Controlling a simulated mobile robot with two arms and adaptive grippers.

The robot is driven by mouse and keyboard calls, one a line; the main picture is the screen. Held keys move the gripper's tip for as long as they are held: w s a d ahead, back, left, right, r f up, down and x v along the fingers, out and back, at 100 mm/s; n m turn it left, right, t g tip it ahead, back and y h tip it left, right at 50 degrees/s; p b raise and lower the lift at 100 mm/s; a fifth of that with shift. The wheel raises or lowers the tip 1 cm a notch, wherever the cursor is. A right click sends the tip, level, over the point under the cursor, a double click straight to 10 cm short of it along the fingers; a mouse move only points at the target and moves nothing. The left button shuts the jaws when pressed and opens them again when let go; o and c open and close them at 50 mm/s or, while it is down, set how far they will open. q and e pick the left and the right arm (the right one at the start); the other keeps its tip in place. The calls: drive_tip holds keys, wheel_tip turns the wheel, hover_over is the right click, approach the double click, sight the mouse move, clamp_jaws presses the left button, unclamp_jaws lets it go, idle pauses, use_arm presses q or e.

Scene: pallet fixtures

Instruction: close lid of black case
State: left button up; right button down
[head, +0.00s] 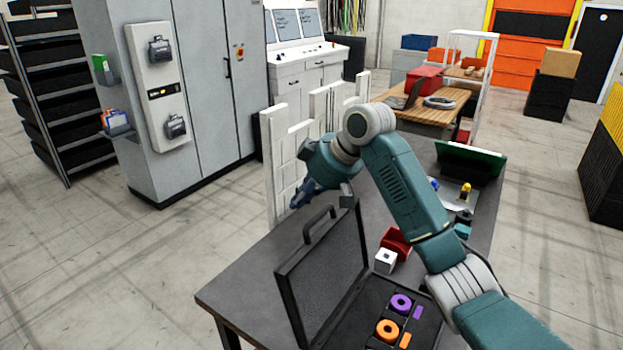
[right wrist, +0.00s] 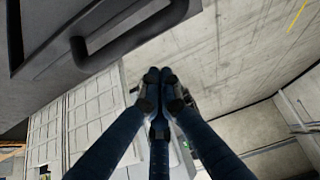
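The black case (head: 372,304) stands open on the dark table, with a purple ring (head: 401,304) and an orange ring (head: 387,330) in its dark insert. Its lid (head: 322,282) stands up at the left side of the case, with a handle (head: 319,224) on its upper edge. My right gripper (head: 297,203) is at the far left side of the raised lid, near the handle and apart from it. In the right wrist view its fingers (right wrist: 160,82) meet at the tips and hold nothing. The handle (right wrist: 128,40) shows above them. My left gripper is not in view.
A red bin (head: 396,242) and a white block (head: 385,261) sit just behind the case. White panels (head: 290,160) stand beyond the table's left edge. The table's left front corner is clear.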

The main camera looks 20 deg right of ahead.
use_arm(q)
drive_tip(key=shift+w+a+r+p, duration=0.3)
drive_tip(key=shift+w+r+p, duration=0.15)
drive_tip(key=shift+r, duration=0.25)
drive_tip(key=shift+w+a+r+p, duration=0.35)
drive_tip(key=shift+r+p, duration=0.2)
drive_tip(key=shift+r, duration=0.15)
use_arm(e)
drive_tip(key=shift+s+d+f, duration=0.15)
drive_tip(key=shift+s+d, duration=1)
drive_tip(key=shift+s, duration=0.25)
